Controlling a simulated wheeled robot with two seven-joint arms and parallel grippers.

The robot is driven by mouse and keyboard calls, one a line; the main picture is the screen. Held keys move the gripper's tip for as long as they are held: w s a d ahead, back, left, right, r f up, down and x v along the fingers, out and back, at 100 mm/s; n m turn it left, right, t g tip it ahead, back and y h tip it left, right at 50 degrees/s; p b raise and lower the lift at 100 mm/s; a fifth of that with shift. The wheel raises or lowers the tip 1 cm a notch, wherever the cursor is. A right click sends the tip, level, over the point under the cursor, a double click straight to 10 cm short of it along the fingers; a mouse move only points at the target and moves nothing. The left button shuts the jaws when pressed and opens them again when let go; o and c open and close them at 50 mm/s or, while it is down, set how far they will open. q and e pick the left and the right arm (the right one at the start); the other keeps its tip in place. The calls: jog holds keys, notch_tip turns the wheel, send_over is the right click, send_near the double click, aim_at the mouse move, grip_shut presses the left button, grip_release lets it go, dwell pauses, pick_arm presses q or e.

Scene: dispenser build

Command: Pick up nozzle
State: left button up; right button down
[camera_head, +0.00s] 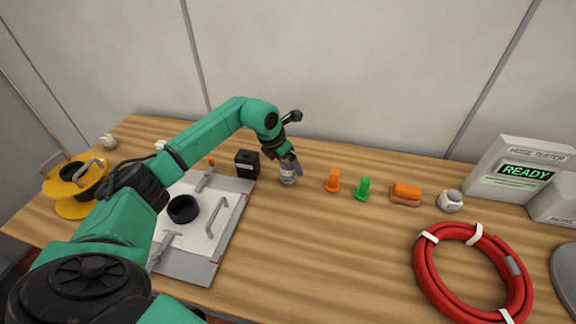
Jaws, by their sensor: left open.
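My left gripper (292,163) is open and points down at the back of the table, over a small grey, cylinder-like piece (288,179). The gripper partly covers this piece, and I cannot tell whether the fingers touch it. To its right stand an orange nozzle-like piece (333,181) and a green one (363,189), both upright on flared bases and clear of the gripper. Nothing marks which piece is the nozzle. My right gripper is not in view.
A black box (247,164) stands left of the gripper, behind a grey plate (216,238) with clamps. A yellow reel (72,206) is far left. An orange block (405,192), white fitting (450,201), red hose coil (428,276) and hose tester (512,172) are right. Front middle is clear.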

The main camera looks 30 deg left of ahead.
pick_arm(q)
jog(key=shift+w+f, duration=0.15)
jog(key=shift+f, duration=0.1)
jog(key=shift+r, duration=0.1)
grip_shut()
jog(key=shift+r, duration=0.1)
